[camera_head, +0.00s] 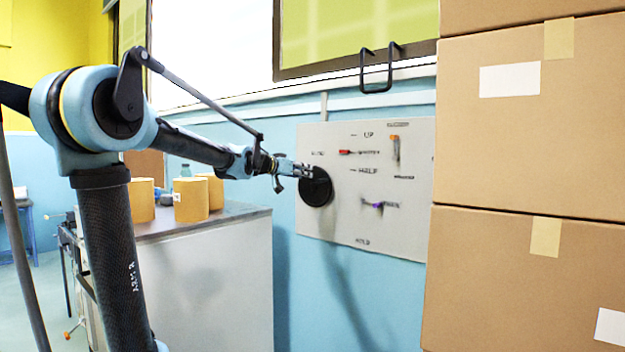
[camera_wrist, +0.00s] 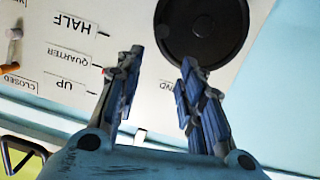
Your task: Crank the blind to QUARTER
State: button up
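A pale panel (camera_head: 340,220) on the blue wall carries a black disc (camera_head: 316,187), which also shows at the top of the wrist view (camera_wrist: 203,30). A small red marker (camera_head: 345,152) on the panel looks level with the label between UP and HALF. That label reads QUARTER (camera_wrist: 70,57) in the wrist view. My gripper (camera_head: 304,170) is at the disc's upper edge in the head view. In the wrist view its fingers (camera_wrist: 161,58) are apart with nothing between them, and the right finger overlaps the disc's edge. Contact with the disc cannot be told.
An orange-tipped handle (camera_head: 394,148) and a purple part (camera_head: 378,205) are on the panel's right. Stacked cardboard boxes (camera_head: 530,130) stand close to its right. A counter (camera_head: 215,222) with brown rolls (camera_head: 191,200) is at left. A black bracket (camera_head: 378,70) sits above the panel.

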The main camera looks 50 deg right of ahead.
jog(key=m+t+h, duration=0.1)
jog(key=m+h, duration=0.1)
send_near(320, 181)
jog(key=d, duration=0.4)
jog(key=w+d, duration=0.1)
jog(key=d, duration=0.2)
jog(key=w+d, duration=0.1)
jog(key=d, duration=0.3)
jog(key=shift+d, duration=0.3)
dwell(0.3)
grip_shut()
